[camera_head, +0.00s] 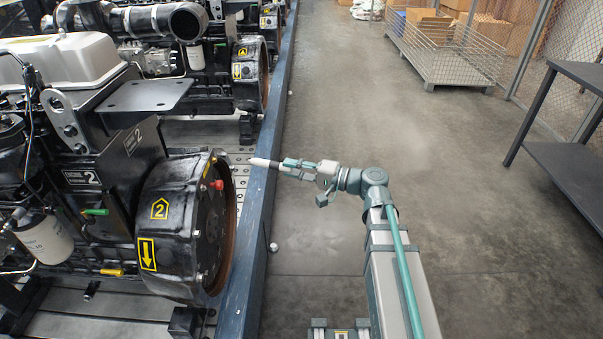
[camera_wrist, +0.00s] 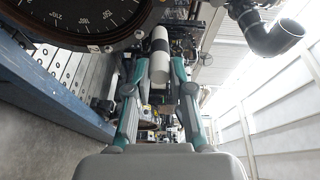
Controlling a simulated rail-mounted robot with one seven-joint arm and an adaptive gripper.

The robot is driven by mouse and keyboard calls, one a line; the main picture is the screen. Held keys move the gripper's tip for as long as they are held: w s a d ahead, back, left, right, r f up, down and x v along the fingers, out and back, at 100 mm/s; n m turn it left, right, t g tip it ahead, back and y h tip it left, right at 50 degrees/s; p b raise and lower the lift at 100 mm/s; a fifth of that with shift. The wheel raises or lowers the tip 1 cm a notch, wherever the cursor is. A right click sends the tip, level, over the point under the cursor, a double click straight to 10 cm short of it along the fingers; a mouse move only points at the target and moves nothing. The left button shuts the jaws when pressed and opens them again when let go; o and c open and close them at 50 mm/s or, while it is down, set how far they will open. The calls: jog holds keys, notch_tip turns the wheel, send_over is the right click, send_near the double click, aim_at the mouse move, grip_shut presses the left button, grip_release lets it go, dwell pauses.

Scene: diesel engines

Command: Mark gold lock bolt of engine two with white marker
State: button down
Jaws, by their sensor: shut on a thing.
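Engine two (camera_head: 165,225) stands at left, with yellow "2" and arrow labels on its round black housing. Its flywheel faces the aisle; in the wrist view the numbered dial face (camera_wrist: 82,14) fills the top left. In the wrist view the marker (camera_wrist: 160,50) sits between my fingers (camera_wrist: 161,78).
A blue rail (camera_head: 262,190) runs along the engine row, beneath the marker's end. Another engine (camera_head: 190,60) stands behind. A dark table (camera_head: 575,170) and a wire cage cart (camera_head: 450,55) are at right. The aisle floor between is clear.

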aim_at(275, 168)
jog(key=shift+m, duration=0.4)
jog(key=shift+w+a+p, duration=0.2)
jog(key=shift+a+p, duration=0.15)
jog(key=shift+a, duration=2.2)
jog(key=shift+w+a+f+b, duration=0.15)
jog(key=shift+a+b, duration=0.3)
jog(key=shift+a, duration=1.4)
jog(key=shift+s+a+b, duration=0.15)
jog(key=shift+s+b, duration=0.3)
